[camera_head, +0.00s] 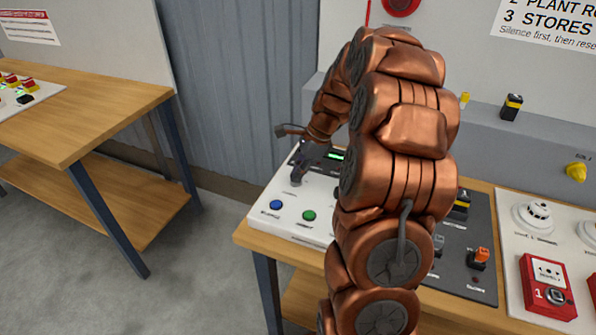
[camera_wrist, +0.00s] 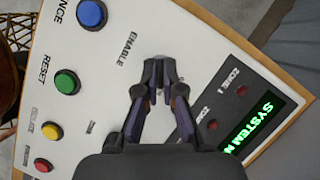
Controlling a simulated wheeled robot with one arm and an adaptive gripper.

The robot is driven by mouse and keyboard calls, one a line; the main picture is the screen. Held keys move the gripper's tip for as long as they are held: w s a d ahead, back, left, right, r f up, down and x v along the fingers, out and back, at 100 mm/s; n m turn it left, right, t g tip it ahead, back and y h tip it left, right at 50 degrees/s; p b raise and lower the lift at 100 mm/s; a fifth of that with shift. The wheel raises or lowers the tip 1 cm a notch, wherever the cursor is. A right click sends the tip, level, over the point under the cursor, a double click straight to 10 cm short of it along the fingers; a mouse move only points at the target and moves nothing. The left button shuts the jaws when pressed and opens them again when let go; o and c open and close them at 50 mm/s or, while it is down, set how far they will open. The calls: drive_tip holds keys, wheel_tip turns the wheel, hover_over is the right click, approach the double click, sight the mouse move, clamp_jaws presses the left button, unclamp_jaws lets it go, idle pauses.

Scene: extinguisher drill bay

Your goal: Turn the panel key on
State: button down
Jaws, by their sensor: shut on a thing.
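The white control panel (camera_head: 262,211) sits on the wooden bench and also fills much of the wrist view (camera_wrist: 105,75). My gripper (camera_head: 296,178) reaches down to the panel's upper left part. In the wrist view my gripper (camera_wrist: 160,88) has its dark fingertips closed around the panel key (camera_wrist: 160,90), beside the ENABLE label. The key is almost wholly hidden between the fingertips, so its turn angle cannot be told. The green-lit display (camera_wrist: 262,120) reads SYSTEM N, with the rest cut off. Two dark red zone lamps (camera_wrist: 241,90) lie beside it.
A blue button (camera_wrist: 91,13), a green button (camera_wrist: 67,81), a yellow button (camera_wrist: 51,131) and a red button (camera_wrist: 43,165) line the panel. A dark board (camera_head: 470,270) with switches and a red call point (camera_head: 547,287) lie to the right. Another wooden bench (camera_head: 90,110) stands left.

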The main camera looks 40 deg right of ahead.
drive_tip(key=shift+m, duration=0.4)
drive_tip(key=c, duration=1.3)
unclamp_jaws()
drive_tip(key=shift+r, duration=0.1)
drive_tip(key=v, duration=1.2)
drive_tip(key=shift+s+a, duration=0.1)
drive_tip(key=shift+s, duration=0.05)
drive_tip(key=shift+a, duration=0.1)
